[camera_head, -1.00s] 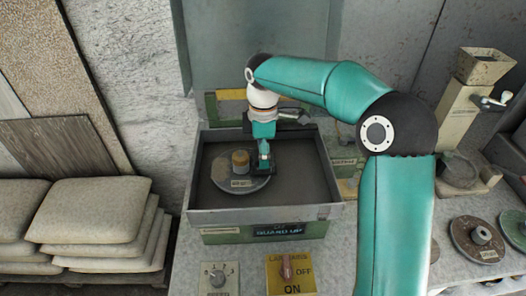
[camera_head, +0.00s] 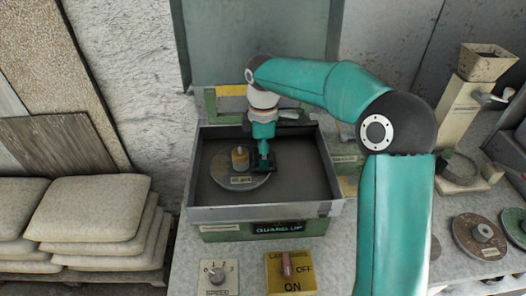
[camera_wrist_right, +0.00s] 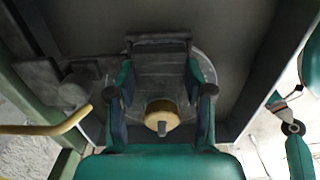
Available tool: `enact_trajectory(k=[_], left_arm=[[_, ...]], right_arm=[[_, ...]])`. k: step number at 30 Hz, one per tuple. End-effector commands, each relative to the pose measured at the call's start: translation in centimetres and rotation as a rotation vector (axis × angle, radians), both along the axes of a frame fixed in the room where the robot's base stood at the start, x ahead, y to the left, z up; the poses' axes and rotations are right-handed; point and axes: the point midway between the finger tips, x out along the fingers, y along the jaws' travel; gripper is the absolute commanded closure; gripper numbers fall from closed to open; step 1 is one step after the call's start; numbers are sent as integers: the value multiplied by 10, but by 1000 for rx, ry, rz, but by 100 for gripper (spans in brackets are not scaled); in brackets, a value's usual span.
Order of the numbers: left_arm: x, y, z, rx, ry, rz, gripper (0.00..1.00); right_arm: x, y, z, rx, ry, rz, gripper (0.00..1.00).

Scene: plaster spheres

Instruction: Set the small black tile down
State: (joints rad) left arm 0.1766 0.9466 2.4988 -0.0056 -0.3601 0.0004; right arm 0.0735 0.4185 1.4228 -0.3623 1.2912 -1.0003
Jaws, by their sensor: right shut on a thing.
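My right gripper (camera_head: 265,166) points down into the grey tray (camera_head: 316,203), over the right part of a round grey disc (camera_head: 226,177). In the right wrist view its two teal fingers (camera_wrist_right: 160,75) are shut on a dark, flat, square piece, the small black tile (camera_wrist_right: 160,62). The tile lies close above or on the disc; I cannot tell whether they touch. A brass-coloured cylinder (camera_head: 240,158) stands on the disc beside the gripper, and it also shows between the fingers' lower parts in the wrist view (camera_wrist_right: 161,117). My left gripper is not in view.
The tray's raised walls surround the disc and gripper. A dial (camera_head: 217,275) and a yellow switch box (camera_head: 291,272) stand in front. Stacked sacks (camera_head: 90,215) lie left; a hopper machine (camera_head: 470,105) stands right.

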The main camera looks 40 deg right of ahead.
Motion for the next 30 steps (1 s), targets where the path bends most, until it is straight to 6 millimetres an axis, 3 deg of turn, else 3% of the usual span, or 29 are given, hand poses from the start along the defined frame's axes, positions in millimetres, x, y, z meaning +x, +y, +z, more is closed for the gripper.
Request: enact_trajectory(k=[8, 9, 13, 30], left_arm=[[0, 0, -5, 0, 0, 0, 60], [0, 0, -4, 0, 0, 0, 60], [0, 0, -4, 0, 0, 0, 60], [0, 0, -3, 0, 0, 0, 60]], right_arm=[[0, 0, -6, 0, 0, 0, 89], [0, 0, -5, 0, 0, 0, 42], [0, 0, -5, 0, 0, 0, 20], [0, 0, -5, 1, 1, 0, 19]])
